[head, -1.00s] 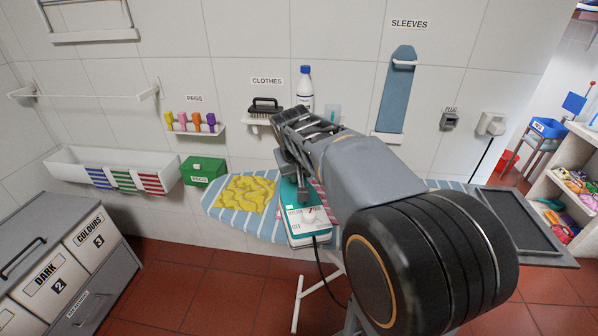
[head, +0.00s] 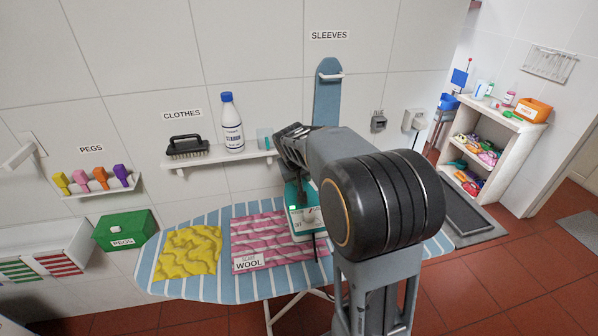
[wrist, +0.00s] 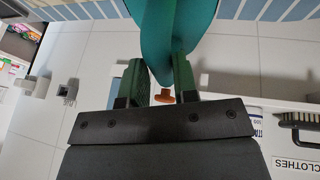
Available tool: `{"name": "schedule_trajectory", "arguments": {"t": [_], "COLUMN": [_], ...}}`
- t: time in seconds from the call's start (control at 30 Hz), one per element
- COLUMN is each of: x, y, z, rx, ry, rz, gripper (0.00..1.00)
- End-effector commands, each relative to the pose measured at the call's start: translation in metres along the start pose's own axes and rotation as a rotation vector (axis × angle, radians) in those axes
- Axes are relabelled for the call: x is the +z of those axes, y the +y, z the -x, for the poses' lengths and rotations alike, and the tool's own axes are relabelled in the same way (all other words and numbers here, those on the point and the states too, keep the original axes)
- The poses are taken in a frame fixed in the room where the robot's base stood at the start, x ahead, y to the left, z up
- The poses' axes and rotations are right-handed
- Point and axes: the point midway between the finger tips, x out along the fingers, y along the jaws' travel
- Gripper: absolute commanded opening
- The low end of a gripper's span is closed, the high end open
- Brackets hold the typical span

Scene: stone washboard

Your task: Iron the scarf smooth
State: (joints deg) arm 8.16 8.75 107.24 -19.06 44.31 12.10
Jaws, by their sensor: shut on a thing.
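The pink striped scarf (head: 268,230) lies rumpled on the blue-striped ironing board (head: 222,286). Its white tag (head: 249,264) reads "SCARF WOOL". My gripper (wrist: 160,82) is shut on the teal iron (wrist: 176,25). In the head view the iron (head: 293,195) is at the scarf's right end, with its white dial panel facing the camera and "OFF" legible on it. My arm hides much of the iron and what is under it, so I cannot tell whether it touches the scarf. A wrinkled yellow cloth (head: 188,252) lies left of the scarf.
A shelf (head: 215,161) with a brush (head: 187,146) and a white bottle (head: 231,123) is on the wall behind the board. A green peg box (head: 125,230) is at the left. A sleeve board (head: 327,95) hangs on the wall. A dark cord runs from the iron.

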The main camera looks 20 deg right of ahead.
Motion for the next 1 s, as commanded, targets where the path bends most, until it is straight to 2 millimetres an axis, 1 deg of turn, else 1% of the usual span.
{"name": "schedule_trajectory", "arguments": {"t": [0.03,0.1,0.27,0.47,1.0], "x": [-0.005,-0.007,-0.007,-0.004,0.01], "y": [0.002,0.002,0.0,-0.003,-0.013], "z": [0.002,-0.003,-0.011,-0.02,-0.055], "rx": [0.003,0.004,0.005,0.004,0.003], "ry": [0.002,0.002,0.002,0.003,0.004], "rz": [0.0,0.0,0.0,0.003,0.004], "gripper": [0.0,0.0,0.0,0.0,0.0]}}
